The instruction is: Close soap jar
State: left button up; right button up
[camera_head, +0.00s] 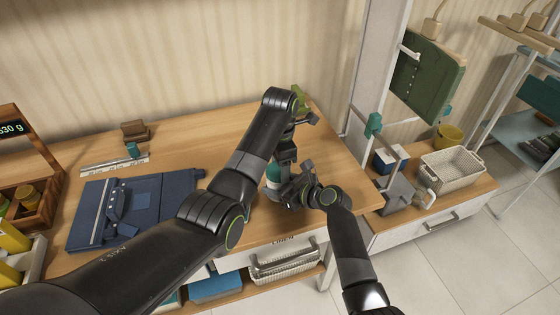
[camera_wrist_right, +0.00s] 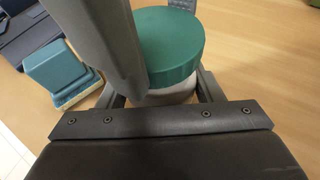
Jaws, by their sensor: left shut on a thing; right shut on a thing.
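The soap jar has a white body (camera_wrist_right: 172,95) and a round teal lid (camera_wrist_right: 172,45), which sits upright over the body in the right wrist view. I cannot tell whether the lid is fully seated. In the head view the jar (camera_head: 272,175) is near the table's front edge, partly hidden by my arms. My right gripper (camera_head: 288,192) is shut on the white body, one finger on each side. My left gripper (camera_head: 287,158) comes from above and is shut on the lid; its grey finger (camera_wrist_right: 100,40) covers the lid's left side in the right wrist view.
A teal block with a pale base (camera_wrist_right: 62,75) stands left of the jar in the right wrist view. A folded dark blue item (camera_head: 120,210) lies on the wooden table (camera_head: 185,140). A wooden rack (camera_head: 40,170) is at the left. A white basket (camera_head: 452,168) stands on the right-hand unit.

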pick_arm(q)
jog(key=shift+f, duration=0.55)
dwell(0.5)
pick_arm(e)
grip_shut()
pick_arm(q)
jog(key=m, duration=0.5)
jog(key=shift+s, duration=0.1)
jog(key=m, duration=0.4)
jog(key=shift+s+f+m, duration=0.1)
jog(key=shift+s+m, duration=0.05)
jog(key=shift+m, duration=0.15)
jog(key=m, duration=0.6)
jog(key=shift+a, duration=0.1)
jog(key=m, duration=0.7)
jog(key=shift+s+a, duration=0.1)
jog(key=shift+a, duration=0.05)
jog(key=o, duration=0.9)
